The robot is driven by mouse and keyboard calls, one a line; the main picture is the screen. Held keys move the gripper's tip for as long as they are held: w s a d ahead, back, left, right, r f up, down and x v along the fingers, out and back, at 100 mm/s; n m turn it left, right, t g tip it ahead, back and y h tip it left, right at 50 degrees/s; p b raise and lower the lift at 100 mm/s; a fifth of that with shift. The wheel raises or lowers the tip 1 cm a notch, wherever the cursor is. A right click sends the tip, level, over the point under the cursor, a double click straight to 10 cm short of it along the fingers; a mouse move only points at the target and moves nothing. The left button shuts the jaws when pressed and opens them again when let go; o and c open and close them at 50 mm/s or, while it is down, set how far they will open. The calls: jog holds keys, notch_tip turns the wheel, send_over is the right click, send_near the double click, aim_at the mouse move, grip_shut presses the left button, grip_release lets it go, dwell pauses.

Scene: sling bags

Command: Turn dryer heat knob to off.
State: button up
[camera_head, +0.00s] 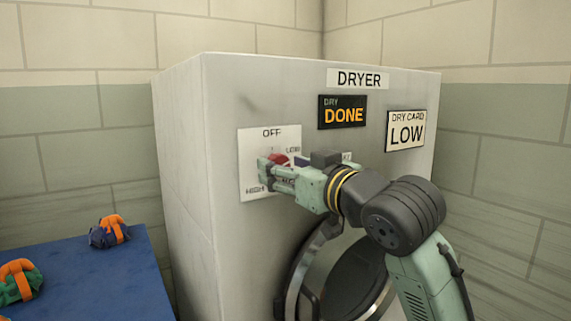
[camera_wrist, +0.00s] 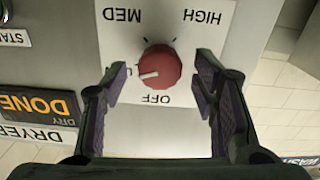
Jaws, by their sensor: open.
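The red heat knob (camera_wrist: 159,72) is on a white panel (camera_wrist: 135,110) on the dryer (camera_head: 185,180) front. The wrist view shows the panel upside down, with OFF below the knob, MED at upper left and HIGH at upper right. The knob's white mark points left, slightly down, away from OFF. My gripper (camera_wrist: 163,72) is open, one finger on each side of the knob, with visible gaps. In the head view my gripper (camera_head: 268,174) is at the panel and partly hides the knob (camera_head: 279,159) and some labels.
A display (camera_head: 342,112) reads DRY DONE, and a card (camera_head: 406,131) reads DRY CARD LOW. The round dryer door (camera_head: 345,280) is below my arm. A blue table (camera_head: 95,280) at left holds small orange-strapped bags (camera_head: 109,231).

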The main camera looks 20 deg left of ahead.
jog(key=shift+w+a, duration=0.15)
jog(key=c, duration=1.2)
jog(key=shift+o, duration=0.2)
jog(key=shift+n, duration=0.4)
jog(key=n+b, duration=0.2)
jog(key=n, duration=1.1)
